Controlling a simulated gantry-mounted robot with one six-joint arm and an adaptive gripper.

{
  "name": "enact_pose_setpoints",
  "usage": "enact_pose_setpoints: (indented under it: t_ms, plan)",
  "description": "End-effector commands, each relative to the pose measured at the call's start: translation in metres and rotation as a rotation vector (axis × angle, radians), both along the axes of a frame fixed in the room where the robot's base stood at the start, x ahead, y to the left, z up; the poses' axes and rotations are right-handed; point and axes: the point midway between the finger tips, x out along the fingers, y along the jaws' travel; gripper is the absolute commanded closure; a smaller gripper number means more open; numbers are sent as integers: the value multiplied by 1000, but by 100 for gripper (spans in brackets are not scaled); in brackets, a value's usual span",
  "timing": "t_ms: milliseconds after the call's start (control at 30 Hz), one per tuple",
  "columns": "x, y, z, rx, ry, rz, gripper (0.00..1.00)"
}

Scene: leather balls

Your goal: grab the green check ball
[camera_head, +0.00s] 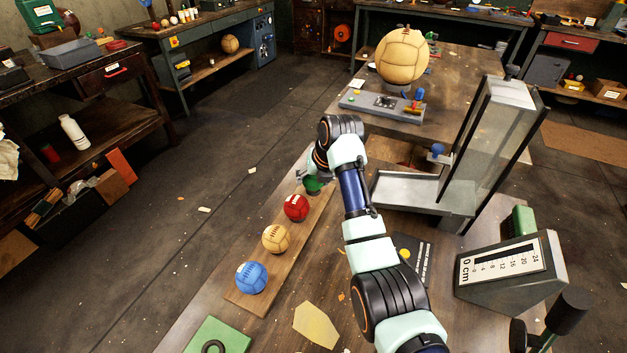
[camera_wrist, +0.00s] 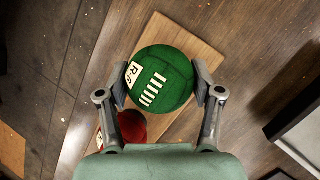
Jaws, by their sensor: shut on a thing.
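The green ball (camera_wrist: 172,70) has white stitching and a white label reading "R-6". In the wrist view my gripper (camera_wrist: 162,82) has a fingertip on each side of it, shut on the ball. The ball is over the far end of a wooden board (camera_wrist: 203,52); I cannot tell whether it is lifted. In the head view the green ball (camera_head: 312,187) is mostly hidden by my gripper (camera_head: 312,176) and arm. A red ball (camera_head: 296,207), a tan ball (camera_head: 275,239) and a blue ball (camera_head: 251,278) sit in a row on the same board.
A metal stand with a clear panel (camera_head: 497,130) and a tray (camera_head: 408,190) stands right of my arm. A gauge box (camera_head: 510,268) marked in cm is at the right. A large tan ball (camera_head: 402,56) sits on the far bench. A green pad (camera_head: 218,337) lies at the near edge.

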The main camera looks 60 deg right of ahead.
Motion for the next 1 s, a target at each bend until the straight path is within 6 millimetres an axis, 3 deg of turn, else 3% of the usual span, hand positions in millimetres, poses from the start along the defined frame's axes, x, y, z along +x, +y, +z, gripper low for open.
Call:
enact_pose_setpoints:
  t_ms: [300, 500, 700, 1000]
  plan:
    - [1, -1, 109, -5, -4, 1, 73]
    - [1, -1, 163, -3, -3, 0, 73]
    - [0, 0, 188, -1, -2, 0, 73]
    - [0, 0, 190, -2, -3, 0, 73]
